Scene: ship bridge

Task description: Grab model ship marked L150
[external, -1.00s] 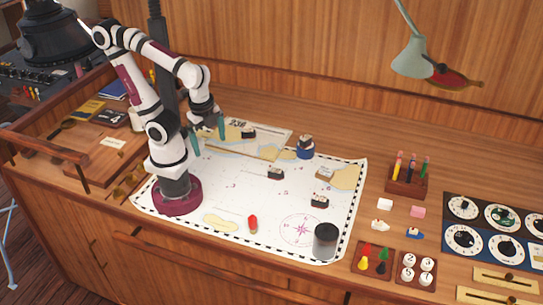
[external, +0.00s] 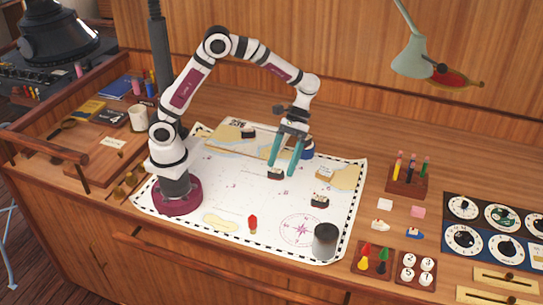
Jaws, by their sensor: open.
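Several small dark model ships stand on the white sea chart (external: 205,195). One ship (external: 275,173) is near the chart's middle, one ship (external: 319,201) is nearer the front right, and one ship (external: 248,133) is at the back. A larger blue model ship (external: 308,150) is partly hidden behind my gripper. Their markings are too small to read, so I cannot tell which is L150. My gripper (external: 282,170) is open and points down, its teal fingers at the middle ship. I cannot tell whether they touch it.
A red buoy piece (external: 253,224) and a dark cylinder (external: 325,241) stand at the chart's front. A pen holder (external: 406,180), eraser-like blocks (external: 418,211) and piece trays (external: 374,262) lie right of the chart. A lamp (external: 410,57) hangs over the back.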

